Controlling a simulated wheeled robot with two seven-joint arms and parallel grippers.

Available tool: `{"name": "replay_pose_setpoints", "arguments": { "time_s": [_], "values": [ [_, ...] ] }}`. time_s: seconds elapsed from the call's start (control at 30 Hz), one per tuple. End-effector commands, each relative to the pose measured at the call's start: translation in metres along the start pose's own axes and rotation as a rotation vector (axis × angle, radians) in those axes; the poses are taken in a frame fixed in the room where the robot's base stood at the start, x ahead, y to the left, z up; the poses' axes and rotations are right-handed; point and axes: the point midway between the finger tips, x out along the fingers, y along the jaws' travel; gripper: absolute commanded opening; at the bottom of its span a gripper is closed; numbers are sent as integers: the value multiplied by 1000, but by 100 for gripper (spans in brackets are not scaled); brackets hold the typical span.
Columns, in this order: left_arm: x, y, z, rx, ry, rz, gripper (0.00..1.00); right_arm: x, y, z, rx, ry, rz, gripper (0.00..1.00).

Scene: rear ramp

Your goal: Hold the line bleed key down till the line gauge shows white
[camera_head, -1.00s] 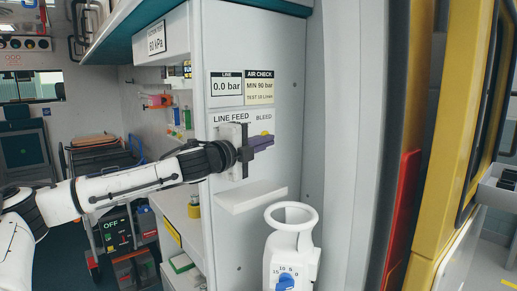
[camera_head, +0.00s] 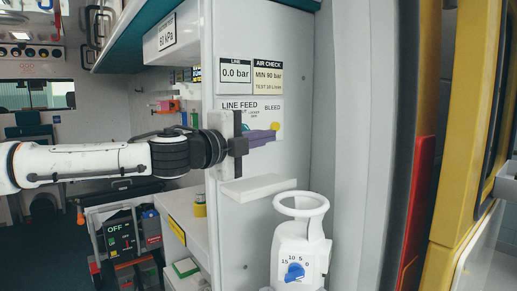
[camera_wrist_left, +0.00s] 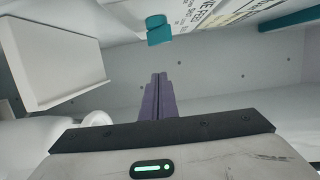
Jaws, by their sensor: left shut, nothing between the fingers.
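The line gauge (camera_head: 235,72) is a white panel reading 0.0 bar on the pale wall. Below it is the LINE FEED panel (camera_head: 233,105) with the word BLEED at its right side. A small yellow part (camera_head: 275,126) shows under that word, just above my fingertips. My left gripper (camera_head: 274,136) has purple fingers, closed together and empty, in front of the panel's lower edge. I cannot tell whether they touch anything. In the left wrist view the shut fingers (camera_wrist_left: 159,76) point toward a teal block (camera_wrist_left: 159,30), with a gap between. My right gripper is out of view.
An AIR CHECK label (camera_head: 268,75) reads MIN 90 bar. A small white shelf (camera_head: 258,188) juts out just below my gripper. A white device (camera_head: 298,250) with a ring top and blue dial stands below it. A yellow door post (camera_head: 465,130) is at the right.

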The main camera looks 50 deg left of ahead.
Motion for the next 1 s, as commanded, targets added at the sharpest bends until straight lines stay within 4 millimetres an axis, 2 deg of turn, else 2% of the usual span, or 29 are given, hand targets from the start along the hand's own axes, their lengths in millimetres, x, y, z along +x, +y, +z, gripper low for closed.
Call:
{"name": "replay_pose_setpoints", "arguments": {
  "time_s": [0.1, 0.27, 1.0],
  "values": [
    [-14, 0, 0, 3, 0, -2, 0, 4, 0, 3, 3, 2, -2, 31],
    [-22, 0, -1, 1, 1, 0, 0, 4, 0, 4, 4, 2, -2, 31],
    [-22, 0, -1, 0, 1, 0, 0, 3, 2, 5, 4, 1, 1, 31]
  ]
}}
